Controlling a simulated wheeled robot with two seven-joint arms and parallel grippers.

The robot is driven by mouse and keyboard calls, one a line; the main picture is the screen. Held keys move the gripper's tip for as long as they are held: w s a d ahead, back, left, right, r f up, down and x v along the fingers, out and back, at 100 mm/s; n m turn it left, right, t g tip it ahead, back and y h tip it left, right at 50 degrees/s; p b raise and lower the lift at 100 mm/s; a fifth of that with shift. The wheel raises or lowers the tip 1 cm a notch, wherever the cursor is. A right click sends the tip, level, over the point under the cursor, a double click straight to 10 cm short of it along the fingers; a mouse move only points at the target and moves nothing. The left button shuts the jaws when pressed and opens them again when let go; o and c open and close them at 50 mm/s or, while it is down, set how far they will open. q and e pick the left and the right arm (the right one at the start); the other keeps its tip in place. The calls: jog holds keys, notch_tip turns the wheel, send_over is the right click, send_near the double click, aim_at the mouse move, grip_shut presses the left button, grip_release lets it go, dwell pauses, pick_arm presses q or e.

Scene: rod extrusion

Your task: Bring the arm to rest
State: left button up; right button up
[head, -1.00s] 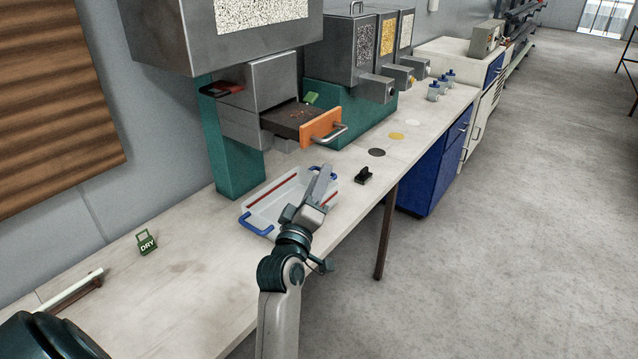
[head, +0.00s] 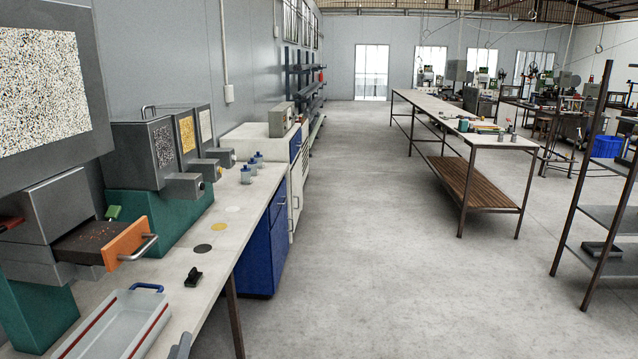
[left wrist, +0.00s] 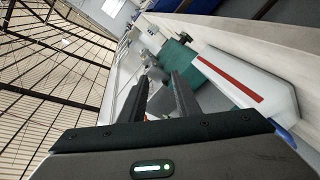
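My left gripper (head: 180,346) shows only as a grey fingertip at the bottom edge of the head view, by the right side of a tray. The left wrist view shows its two dark fingers (left wrist: 159,95) apart, with nothing held between them. My right gripper is in neither view.
An orange-fronted drawer (head: 125,243) stands pulled out of the grey machine, with reddish bits inside. A small black object (head: 193,277) and round sample spots (head: 202,249) lie on the bench. Blue-capped bottles (head: 250,168) stand farther back. The floor (head: 370,260) right of the bench is clear.

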pick_arm(q)
jog(key=s+d+f+m+g+h, duration=0.1)
jog(key=s+d+f+m+g, duration=0.15)
jog(key=f, duration=1.05)
jog(key=s+d+f+m+g+h, duration=0.1)
jog(key=s+d+f+m+g, duration=0.2)
jog(key=f, duration=1)
jog(key=s+d+f+m+g+h, duration=0.1)
jog(key=s+d+f, duration=0.1)
jog(key=s+f, duration=0.55)
jog(key=s+d+f+m+g, duration=0.15)
jog(key=s+f, duration=0.35)
jog(key=f, duration=0.5)
jog(key=s+d+f+m+g, duration=0.1)
jog(key=s+f+g, duration=0.1)
jog(key=s+f, duration=0.55)
jog(key=s+f+m+g, duration=0.2)
jog(key=s+f, duration=0.2)
jog(key=s, duration=0.6)
jog(key=s+a+f+m+g, duration=0.1)
jog(key=s+f, duration=0.3)
jog(key=s, duration=0.8)
jog(key=s+a+f+m+g, duration=0.2)
jog(key=s+f+g, duration=0.1)
jog(key=s, duration=0.9)
jog(key=shift+s+f, duration=0.35)
